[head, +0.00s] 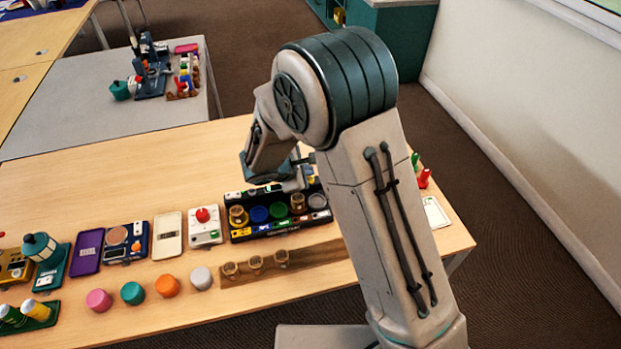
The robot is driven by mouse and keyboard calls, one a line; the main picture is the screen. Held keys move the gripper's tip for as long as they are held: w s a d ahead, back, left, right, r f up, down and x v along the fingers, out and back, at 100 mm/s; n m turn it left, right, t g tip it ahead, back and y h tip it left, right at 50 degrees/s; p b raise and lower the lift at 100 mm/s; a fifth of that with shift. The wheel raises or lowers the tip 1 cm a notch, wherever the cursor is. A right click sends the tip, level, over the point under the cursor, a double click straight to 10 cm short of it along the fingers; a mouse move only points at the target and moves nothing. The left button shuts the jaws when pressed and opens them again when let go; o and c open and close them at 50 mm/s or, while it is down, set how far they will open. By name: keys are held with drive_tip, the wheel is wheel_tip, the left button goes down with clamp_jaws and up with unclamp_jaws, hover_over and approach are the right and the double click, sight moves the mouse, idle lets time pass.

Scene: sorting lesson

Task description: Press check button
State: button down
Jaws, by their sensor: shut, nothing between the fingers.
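A white box (205,232) with a red domed button (202,214) stands on the wooden table, just left of the black rack. No label saying "check" can be read from here. My gripper (298,182) is shut and empty. It hangs over the back edge of the black rack (240,238), to the right of the red button and apart from it. My arm covers part of the gripper and the rack's right end. I cannot tell whether the fingertips touch anything.
The rack holds several round pieces. A wooden strip (320,254) with jars lies in front. Pink (98,300), teal (132,293), orange (167,286) and grey (201,278) pieces line the front. A cream tray (168,236) stands left of the box.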

drive_tip(key=shift+f+b, duration=0.4)
drive_tip(key=shift+b, duration=0.1)
drive_tip(key=shift+f+b, duration=0.45)
drive_tip(key=shift+b, duration=0.1)
idle(0.6)
drive_tip(key=shift+r, duration=0.1)
drive_tip(key=shift+r+p, duration=0.45)
drive_tip(key=shift+r, duration=0.35)
drive_tip(key=shift+r+p, duration=1.55)
drive_tip(key=shift+r, duration=0.95)
